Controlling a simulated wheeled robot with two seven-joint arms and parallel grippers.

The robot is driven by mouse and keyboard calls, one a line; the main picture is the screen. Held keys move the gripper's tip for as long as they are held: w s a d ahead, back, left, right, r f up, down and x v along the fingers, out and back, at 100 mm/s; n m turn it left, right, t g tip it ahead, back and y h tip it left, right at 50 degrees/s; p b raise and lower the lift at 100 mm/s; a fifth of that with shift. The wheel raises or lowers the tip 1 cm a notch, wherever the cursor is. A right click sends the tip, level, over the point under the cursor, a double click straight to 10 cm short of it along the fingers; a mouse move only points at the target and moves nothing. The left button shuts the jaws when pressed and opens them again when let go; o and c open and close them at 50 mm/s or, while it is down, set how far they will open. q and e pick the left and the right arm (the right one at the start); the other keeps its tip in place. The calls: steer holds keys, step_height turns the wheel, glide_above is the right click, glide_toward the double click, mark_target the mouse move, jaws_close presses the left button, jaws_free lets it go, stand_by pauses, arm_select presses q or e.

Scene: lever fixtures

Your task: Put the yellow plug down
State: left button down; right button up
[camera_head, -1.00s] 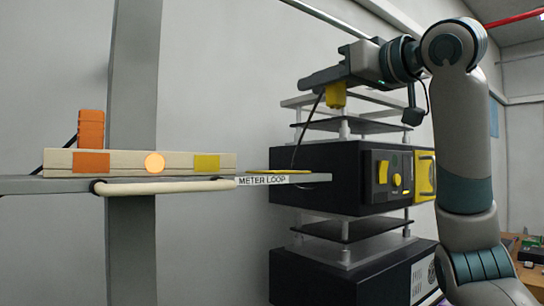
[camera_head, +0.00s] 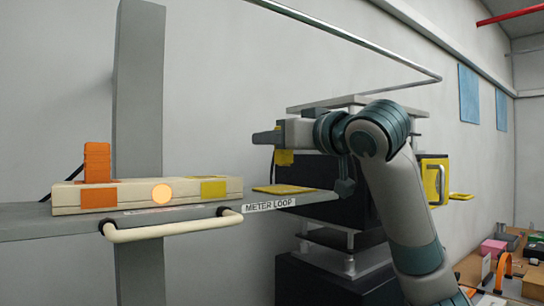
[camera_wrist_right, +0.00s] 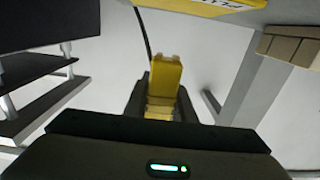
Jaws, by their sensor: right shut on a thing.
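The yellow plug (camera_head: 284,158) hangs from my right gripper (camera_head: 270,138), which is shut on it. In the head view the plug is a little above a flat yellow pad (camera_head: 270,188) on the shelf, with a visible gap. In the right wrist view the plug (camera_wrist_right: 166,76) sticks out between the dark fingers, with a dark cable behind it. The lettered yellow pad (camera_wrist_right: 190,5) shows at that view's top edge. My left gripper is not in view.
A cream box (camera_head: 130,197) with orange and yellow squares, a glowing round lamp and an upright orange plug (camera_head: 97,162) stands on the grey shelf (camera_head: 35,226). A "METER LOOP" label (camera_head: 269,203) is on the shelf edge. A black equipment rack (camera_head: 335,182) stands behind my right arm.

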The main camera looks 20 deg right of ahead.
step_height(320, 180, down, 3)
steer(key=shift+r+p, duration=0.1)
steer(key=shift+p, duration=0.95)
steer(key=shift+f, duration=0.6)
steer(key=shift+f, duration=0.15)
steer(key=o, duration=1.1)
steer(key=shift+c, duration=0.2)
